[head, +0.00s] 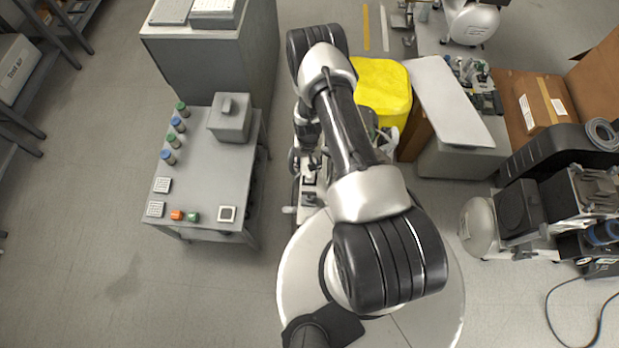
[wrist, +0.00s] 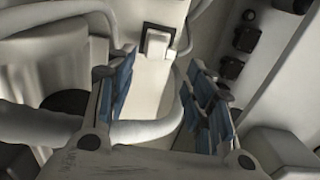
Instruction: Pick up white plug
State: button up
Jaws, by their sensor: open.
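A small pale, boxy piece (wrist: 157,43) with a dark base, which looks like the white plug, sits on a light surface at the top middle of the wrist view. My gripper (wrist: 161,64) is open, its blue-padded fingers spread to either side below the piece in the picture. Nothing is between the pads, and I cannot tell any contact with the piece. In the head view my gripper (head: 308,163) is small and partly hidden beside my arm, above narrow equipment. I cannot make out the plug clearly there.
Pale hoses (wrist: 150,130) curve close around the fingers. Dark knobs (wrist: 231,67) line a panel at the right. In the head view, a grey table (head: 212,170) with bottles stands left, a yellow bin (head: 383,82) lies beyond my arm, and compressors stand right.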

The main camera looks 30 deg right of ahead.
aim_at(310, 174)
notch_tip(310, 174, down, 4)
jog(key=shift+f+b, duration=0.15)
jog(key=shift+b, duration=0.45)
jog(key=f+b, duration=0.1)
jog(key=f, duration=0.1)
jog(key=f+b, duration=0.1)
jog(key=f, duration=0.2)
jog(key=shift+s+d+f+b, duration=0.15)
jog(key=shift+s+d+b, duration=0.05)
jog(key=shift+b, duration=0.15)
jog(key=shift+c, duration=0.5)
grip_shut()
jog(key=shift+r, duration=0.2)
